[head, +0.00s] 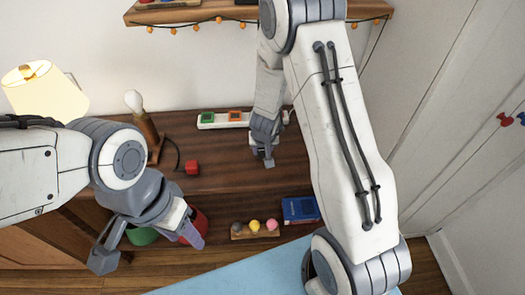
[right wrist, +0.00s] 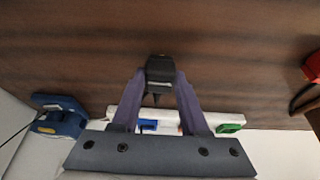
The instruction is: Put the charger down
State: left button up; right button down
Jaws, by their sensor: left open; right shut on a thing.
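The charger (right wrist: 162,74) is a small black block with a thin dark part sticking out below it. In the right wrist view it sits between the fingertips of my right gripper (right wrist: 161,82), which is shut on it. In the head view my right gripper (head: 264,154) is over the brown wooden top (head: 225,166), and the arm and fingers hide most of the charger. I cannot tell whether the charger touches the wood. My left gripper (head: 148,248) is open and empty, in front of the wooden top at the lower left.
A white strip with coloured squares (head: 208,125) lies behind my right gripper. A blue device (right wrist: 58,117) shows in the right wrist view. A blue box (head: 300,210) and coloured balls (head: 255,225) are lower down. Wood around the gripper is bare.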

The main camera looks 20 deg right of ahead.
jog(key=shift+f+b, duration=0.5)
jog(key=shift+f, duration=0.15)
jog(key=shift+c, duration=2.1)
grip_release()
jog(key=shift+r, duration=0.15)
jog(key=shift+r+p, duration=0.4)
jog(key=shift+p, duration=0.1)
jog(key=p+v, duration=0.7)
jog(key=v, duration=0.5)
jog(key=s+a+r+n+g+y, duration=0.1)
jog(key=s+a+r+n+y, duration=0.2)
jog(key=a, duration=0.4)
jog(key=s+a+r+n+y, duration=0.1)
jog(key=s+a+r, duration=0.2)
jog(key=a+r, duration=0.25)
jog(key=s+a+r+n+g+h, duration=0.1)
jog(key=s+r+n, duration=0.2)
jog(key=s, duration=0.6)
jog(key=s+a+r+n+g, duration=0.1)
jog(key=s+r+n+g, duration=0.1)
jog(key=s, duration=0.7)
jog(key=shift+r+n+h, duration=0.4)
jog(key=shift+r+n, duration=0.4)
jog(key=shift+r, duration=0.1)
